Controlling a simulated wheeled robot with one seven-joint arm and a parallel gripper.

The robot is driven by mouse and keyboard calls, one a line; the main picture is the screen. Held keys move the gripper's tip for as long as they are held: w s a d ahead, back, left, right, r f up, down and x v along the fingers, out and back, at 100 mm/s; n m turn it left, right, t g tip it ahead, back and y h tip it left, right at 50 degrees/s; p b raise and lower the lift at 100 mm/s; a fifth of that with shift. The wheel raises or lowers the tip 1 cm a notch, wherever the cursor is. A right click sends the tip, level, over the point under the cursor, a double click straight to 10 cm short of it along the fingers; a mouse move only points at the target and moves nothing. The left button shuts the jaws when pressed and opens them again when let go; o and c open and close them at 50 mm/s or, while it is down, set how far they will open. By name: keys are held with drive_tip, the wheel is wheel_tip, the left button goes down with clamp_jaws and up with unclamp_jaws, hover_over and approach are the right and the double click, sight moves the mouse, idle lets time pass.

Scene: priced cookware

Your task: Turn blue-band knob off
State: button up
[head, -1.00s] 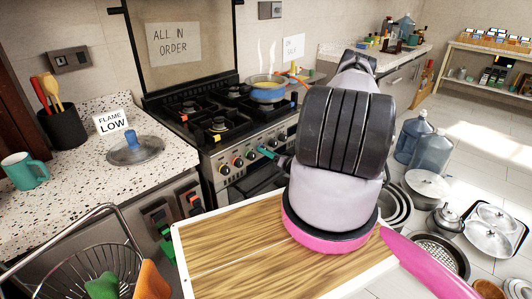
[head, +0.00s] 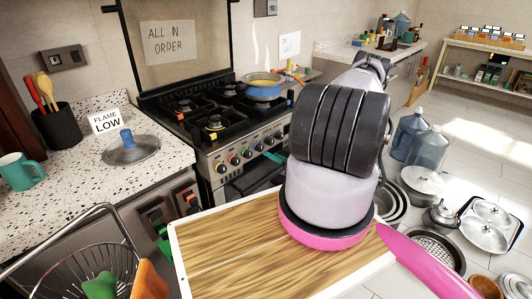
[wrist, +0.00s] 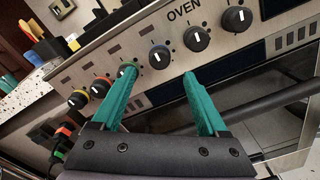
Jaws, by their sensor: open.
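The stove's knob row runs along its front panel. In the wrist view a black knob with a white pointer line (wrist: 159,56) sits between and just beyond the fingertips of my gripper (wrist: 158,74); I cannot make out a blue band on it. To its left are a green-banded knob (wrist: 130,66), partly behind the left fingertip, a red-banded knob (wrist: 101,86) and a yellow-orange-banded knob (wrist: 78,99). My gripper has open teal fingers and holds nothing. In the head view only a teal finger (head: 274,157) shows at the panel; my arm hides the rest.
Two oven knobs (wrist: 196,38) (wrist: 237,18) lie right of the fingers, above the oven door handle (wrist: 270,103). A wooden board (head: 225,255) lies below my arm.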

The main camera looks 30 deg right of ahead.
drive_tip(key=shift+v, duration=2.1)
drive_tip(key=a+r+n+g+y, duration=0.2)
drive_tip(key=a+r+n+g, duration=0.3)
drive_tip(key=r, duration=0.4)
drive_tip(key=w+a+r+n+g+y, duration=0.1)
drive_tip(key=a+r+n+g+y, duration=0.25)
drive_tip(key=r+n, duration=0.5)
drive_tip(key=a+r+n+g+y, duration=0.2)
drive_tip(key=a+r+n+g, duration=0.3)
drive_tip(key=r, duration=0.5)
drive_tip(key=s+a+r+n+t+h, duration=0.2)
drive_tip(key=s+r+n+h, duration=0.4)
drive_tip(key=r, duration=0.6)
drive_tip(key=s+a+r+n+t+h, duration=0.1)
drive_tip(key=s+a+r+n+h, duration=0.2)
drive_tip(key=s+r+n, duration=0.7)
wheel_tip(320, 180, up, 3)
drive_tip(key=s+h, duration=0.1)
drive_tip(key=h, duration=0.1)
drive_tip(key=shift+s+a+t+h, duration=0.25)
drive_tip(key=shift+s+t+h, duration=0.1)
drive_tip(key=shift+s, duration=0.05)
